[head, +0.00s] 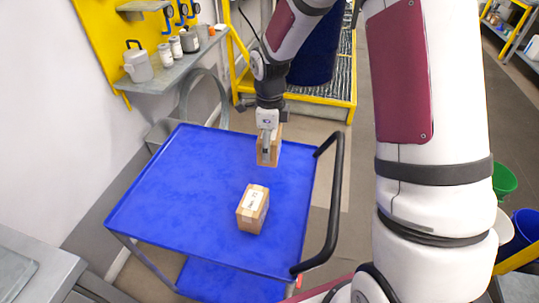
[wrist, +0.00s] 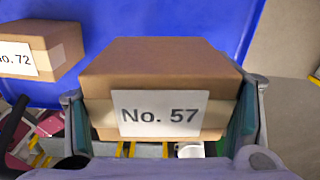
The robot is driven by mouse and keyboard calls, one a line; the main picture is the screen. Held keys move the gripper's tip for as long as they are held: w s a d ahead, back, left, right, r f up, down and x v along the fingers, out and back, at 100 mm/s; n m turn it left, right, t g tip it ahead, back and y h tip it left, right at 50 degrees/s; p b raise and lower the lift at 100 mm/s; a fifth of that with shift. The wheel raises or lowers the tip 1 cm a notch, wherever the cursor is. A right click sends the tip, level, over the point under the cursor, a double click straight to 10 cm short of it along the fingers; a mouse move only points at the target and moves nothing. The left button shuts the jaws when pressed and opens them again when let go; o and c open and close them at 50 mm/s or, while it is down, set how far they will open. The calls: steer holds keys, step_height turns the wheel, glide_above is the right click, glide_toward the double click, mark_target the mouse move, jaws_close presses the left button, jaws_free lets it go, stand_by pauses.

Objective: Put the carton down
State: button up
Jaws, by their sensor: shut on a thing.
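My gripper (head: 267,143) is shut on a brown carton (wrist: 160,65) labelled "No. 57", with one finger at each side in the wrist view. In the head view this held carton (head: 274,153) is over the far right part of the blue cart top (head: 180,185). I cannot tell whether its underside touches the cart. A second carton (head: 253,208), labelled "No. 72", stands on the cart nearer the front; it also shows at the upper left of the wrist view (wrist: 50,50). The two cartons are apart.
The cart top's left and middle are bare. A black handle (head: 335,200) runs along its right side. A grey shelf (head: 175,72) with a jug and several containers is on the wall at upper left. A yellow-edged platform (head: 330,98) stands behind the cart.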

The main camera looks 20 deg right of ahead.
mark_target(274, 156)
steer(key=shift+r, duration=1.3)
steer(key=n, duration=0.4)
steer(key=f+n, duration=0.1)
steer(key=n, duration=0.1)
steer(key=shift+s+f, duration=0.1)
steer(key=shift+s, duration=0.25)
steer(key=n, duration=0.3)
steer(key=f+n, duration=0.1)
steer(key=shift+s+n, duration=0.3)
steer(key=n, duration=0.2)
steer(key=f+n, duration=0.1)
steer(key=n, duration=0.2)
steer(key=s+n, duration=0.1)
steer(key=n, duration=0.1)
steer(key=shift+f, duration=0.15)
steer(key=n, duration=0.4)
steer(key=f+n, duration=0.1)
steer(key=n, duration=0.1)
steer(key=shift+s, duration=0.35)
steer(key=shift+d, duration=0.1)
